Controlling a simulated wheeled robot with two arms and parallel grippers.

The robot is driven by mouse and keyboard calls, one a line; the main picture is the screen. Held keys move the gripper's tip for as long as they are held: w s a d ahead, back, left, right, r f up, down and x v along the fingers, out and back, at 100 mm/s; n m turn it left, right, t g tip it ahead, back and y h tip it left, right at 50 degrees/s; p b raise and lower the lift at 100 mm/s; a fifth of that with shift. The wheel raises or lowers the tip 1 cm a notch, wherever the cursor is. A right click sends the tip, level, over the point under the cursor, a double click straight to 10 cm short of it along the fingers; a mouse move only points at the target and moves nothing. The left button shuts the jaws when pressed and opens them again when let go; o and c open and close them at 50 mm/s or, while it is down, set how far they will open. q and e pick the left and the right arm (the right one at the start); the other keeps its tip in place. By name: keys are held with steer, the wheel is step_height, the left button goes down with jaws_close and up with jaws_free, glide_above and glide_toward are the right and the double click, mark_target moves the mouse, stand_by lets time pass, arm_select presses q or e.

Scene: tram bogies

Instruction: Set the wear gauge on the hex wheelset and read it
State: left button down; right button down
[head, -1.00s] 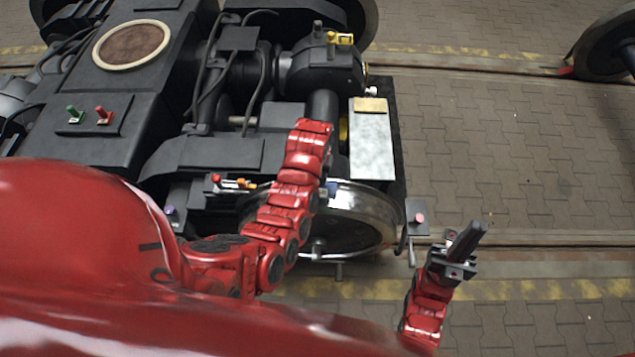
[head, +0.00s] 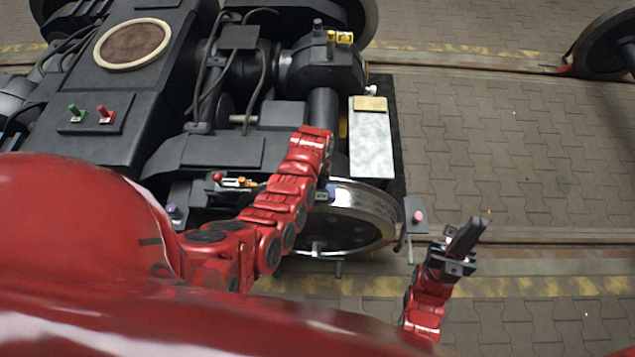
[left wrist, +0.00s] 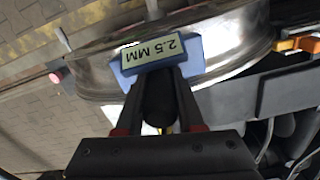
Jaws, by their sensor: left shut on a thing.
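The wear gauge (left wrist: 195,62) is a blue block with a pale display reading 2.5 MM, upside down in the left wrist view. It lies against the shiny rim of the wheel (left wrist: 235,42); I cannot tell how exactly it is seated. My left gripper (left wrist: 158,82) is shut on the gauge.
The dark bogie frame (head: 205,155) with cables fills the upper left. A grey plate (head: 370,150) stands behind the wheel. A small post box with a red button (head: 417,215) is between the wheel and my right gripper.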

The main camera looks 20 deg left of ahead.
arm_select(q)
steer(key=c, duration=0.5)
jaws_free()
